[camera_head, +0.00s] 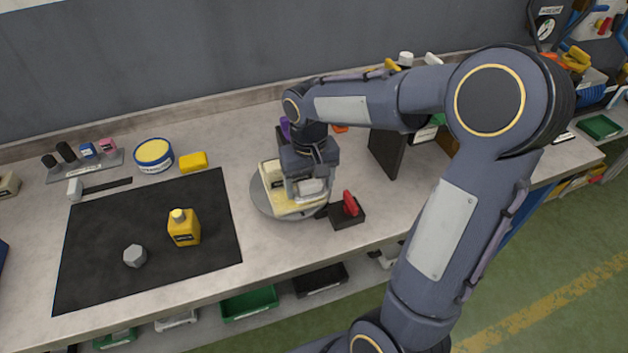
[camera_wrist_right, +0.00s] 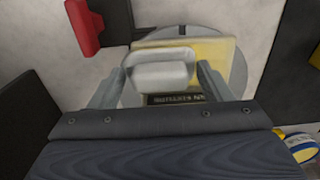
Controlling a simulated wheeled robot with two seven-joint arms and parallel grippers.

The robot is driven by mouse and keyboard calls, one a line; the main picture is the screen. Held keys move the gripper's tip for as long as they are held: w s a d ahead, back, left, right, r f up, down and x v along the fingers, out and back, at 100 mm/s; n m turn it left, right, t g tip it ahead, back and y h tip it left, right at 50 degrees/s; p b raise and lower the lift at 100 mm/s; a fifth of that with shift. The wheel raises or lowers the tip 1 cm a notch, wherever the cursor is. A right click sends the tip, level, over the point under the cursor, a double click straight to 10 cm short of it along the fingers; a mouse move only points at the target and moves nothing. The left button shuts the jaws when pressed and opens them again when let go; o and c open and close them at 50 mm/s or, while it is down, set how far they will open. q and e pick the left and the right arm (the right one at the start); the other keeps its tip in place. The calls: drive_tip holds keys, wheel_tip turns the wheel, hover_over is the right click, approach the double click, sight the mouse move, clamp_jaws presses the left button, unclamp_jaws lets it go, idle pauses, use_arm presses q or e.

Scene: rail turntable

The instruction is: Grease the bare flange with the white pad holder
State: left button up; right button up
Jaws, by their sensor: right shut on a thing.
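The white pad holder (camera_wrist_right: 160,75) is between the fingers of my right gripper (camera_wrist_right: 160,85), which is shut on it. In the head view the pad holder (camera_head: 312,187) is low over the cream rail piece (camera_head: 299,208), which lies on the round grey turntable (camera_head: 258,196). In the wrist view the rail's flange (camera_wrist_right: 218,57) looks yellowish on the right and paler on the left. The holder covers part of it, and I cannot tell whether its pad touches. A dark label (camera_wrist_right: 176,98) shows below the holder. My left gripper is not in view.
A red-handled clamp (camera_head: 350,204) stands right of the turntable, and a dark upright plate (camera_head: 386,153) behind it. The black mat (camera_head: 110,235) holds a yellow bottle (camera_head: 184,228) and a grey hex nut (camera_head: 135,256). A round tin (camera_head: 153,154) and yellow sponge (camera_head: 194,161) sit behind.

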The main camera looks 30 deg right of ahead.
sight(297, 196)
drive_tip(key=shift+a+f, duration=0.15)
drive_tip(key=shift+a, duration=0.3)
drive_tip(key=shift+a, duration=0.1)
drive_tip(key=shift+a, duration=0.15)
drive_tip(key=shift+w+a, duration=0.25)
drive_tip(key=shift+a, duration=0.5)
drive_tip(key=shift+w+a+r, duration=0.15)
drive_tip(key=shift+a, duration=0.3)
drive_tip(key=shift+w+a+r, duration=0.1)
drive_tip(key=shift+w+a, duration=0.05)
drive_tip(key=shift+a, duration=0.3)
drive_tip(key=shift+a, duration=0.1)
